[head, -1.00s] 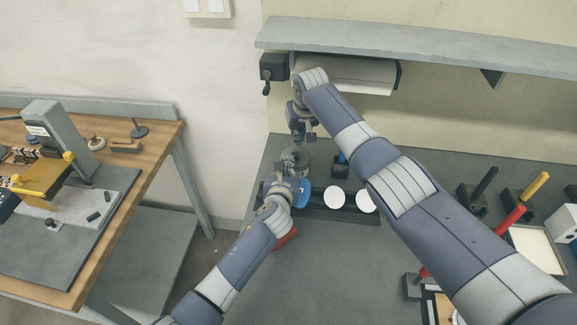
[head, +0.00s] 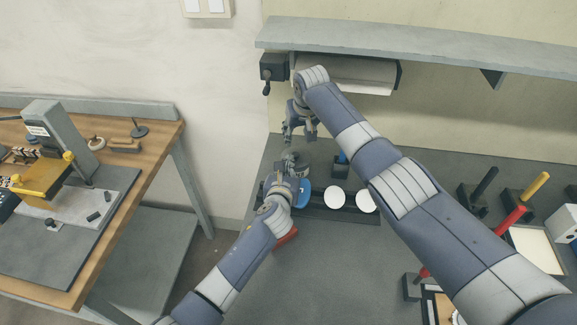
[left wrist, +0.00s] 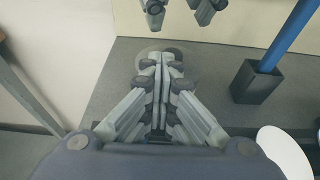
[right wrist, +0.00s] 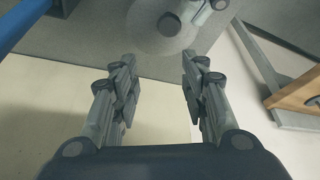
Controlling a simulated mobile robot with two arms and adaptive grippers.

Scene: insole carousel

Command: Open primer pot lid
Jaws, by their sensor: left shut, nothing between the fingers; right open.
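The primer pot's round grey lid (right wrist: 147,38) shows at the top of the right wrist view, with a dark knob (right wrist: 170,22) in its middle. In the left wrist view the lid (left wrist: 146,52) is partly hidden behind my fingers. In the head view my grippers mostly cover the pot. My left gripper (head: 293,160) is shut and empty, its tips by the pot; I cannot tell if they touch it. My right gripper (head: 300,133) is open and empty above and behind the pot, and its spread fingers (right wrist: 157,65) show nothing between them.
A dark rack (head: 318,211) with a blue disc (head: 304,193) and white discs (head: 334,197) stands in front of the pot. A black holder (head: 341,169) is to its right. A paper roll (head: 345,74) hangs under the shelf (head: 400,45) behind. A red object (head: 286,238) lies near my left forearm.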

